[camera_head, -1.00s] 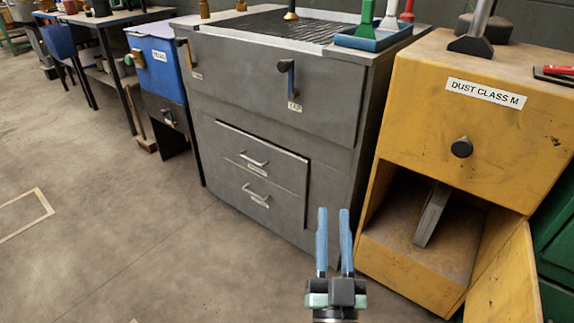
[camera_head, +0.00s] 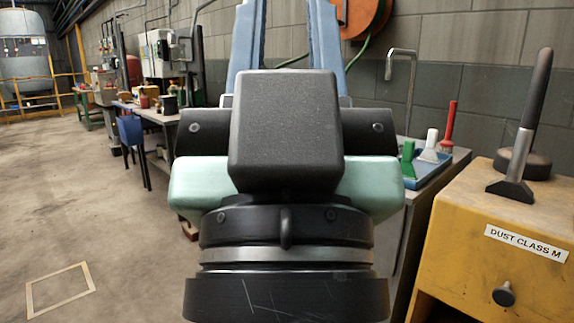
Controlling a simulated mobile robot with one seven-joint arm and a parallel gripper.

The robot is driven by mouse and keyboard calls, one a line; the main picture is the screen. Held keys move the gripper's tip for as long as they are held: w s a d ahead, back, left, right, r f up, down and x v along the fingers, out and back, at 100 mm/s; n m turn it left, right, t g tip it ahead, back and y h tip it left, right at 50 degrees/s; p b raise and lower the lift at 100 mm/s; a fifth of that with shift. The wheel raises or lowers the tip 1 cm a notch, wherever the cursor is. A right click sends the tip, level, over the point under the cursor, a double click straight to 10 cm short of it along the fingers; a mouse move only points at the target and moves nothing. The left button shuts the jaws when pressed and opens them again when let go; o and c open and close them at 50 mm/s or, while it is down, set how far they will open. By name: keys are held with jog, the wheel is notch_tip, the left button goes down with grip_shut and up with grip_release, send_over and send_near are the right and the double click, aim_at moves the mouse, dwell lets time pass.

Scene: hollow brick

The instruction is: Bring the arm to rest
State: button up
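My gripper (camera_head: 287,30) is raised close in front of the camera and fills the middle of the view. Its two blue fingers point up, and their tips are cut off by the top edge. The fingers stand apart with a clear gap, and the wall shows between them. Nothing is seen held in the visible part of the gap. The black and pale green gripper body hides most of the grey cabinet behind it.
The yellow cabinet (camera_head: 465,250) marked DUST CLASS M stands at right, with a scraper-like tool (camera_head: 512,190) on top. A blue tray (camera_head: 432,170) with brushes is behind. The floor (camera_head: 100,210) at left is open.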

notch_tip(320, 180, up, 31)
jog(key=p, duration=2.8)
jog(key=shift+f+p, duration=0.15)
jog(key=shift+p, duration=0.15)
jog(key=o, duration=0.4)
jog(key=shift+f, duration=0.1)
jog(key=shift+c, duration=0.4)
